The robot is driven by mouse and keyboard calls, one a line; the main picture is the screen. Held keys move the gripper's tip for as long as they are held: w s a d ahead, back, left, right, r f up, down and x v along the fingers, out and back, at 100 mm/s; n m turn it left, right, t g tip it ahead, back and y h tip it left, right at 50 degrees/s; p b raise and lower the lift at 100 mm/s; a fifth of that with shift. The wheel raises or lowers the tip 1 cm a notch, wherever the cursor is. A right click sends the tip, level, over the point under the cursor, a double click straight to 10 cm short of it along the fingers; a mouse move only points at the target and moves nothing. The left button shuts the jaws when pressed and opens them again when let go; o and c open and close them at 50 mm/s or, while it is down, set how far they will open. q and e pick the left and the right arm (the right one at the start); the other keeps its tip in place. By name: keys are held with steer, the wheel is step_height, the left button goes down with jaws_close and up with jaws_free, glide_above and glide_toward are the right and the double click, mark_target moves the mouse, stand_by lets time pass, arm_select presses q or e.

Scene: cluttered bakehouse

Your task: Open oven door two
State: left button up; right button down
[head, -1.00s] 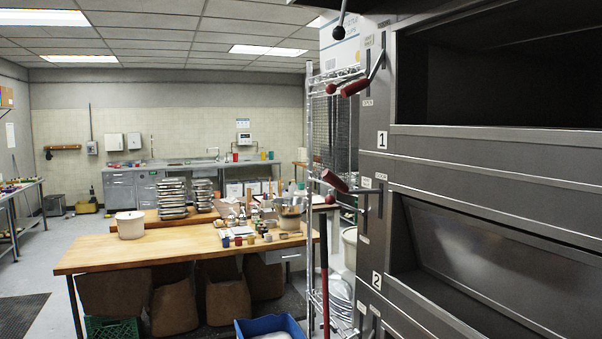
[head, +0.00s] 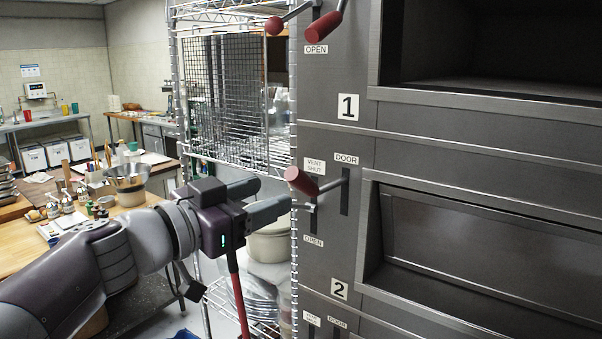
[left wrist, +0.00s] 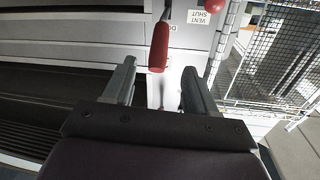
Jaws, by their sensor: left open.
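Deck 2 of the oven carries the number plate 2 (head: 340,289). In its recess a flat slanted metal door panel (head: 480,235) fills most of the opening. Above the plate, a lever under a DOOR label ends in a red handle (head: 301,181) pointing left toward me. My left gripper (head: 267,197) is open and empty, just left of this handle. In the left wrist view the red handle (left wrist: 158,47) appears between and beyond the fingertips (left wrist: 158,75); I see no contact. The vent lever (head: 313,215) beside it is partly hidden. My right gripper is not in view.
A wire rack (head: 235,100) stands close behind my left gripper, with pots and trays low down. Deck 1's dark opening (head: 490,45) and its red handle (head: 325,25) are above. A cluttered wooden table (head: 20,240) is at left.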

mark_target(305, 195)
arm_select(q)
steer(key=p+x, duration=0.1)
steer(key=x, duration=0.6)
steer(key=shift+w+d, duration=0.4)
steer(key=shift+w, duration=0.15)
steer(key=shift+w+d+f, duration=0.1)
steer(key=shift+w+d, duration=0.1)
steer(key=shift+s+d, duration=0.1)
steer(key=shift+d, duration=0.15)
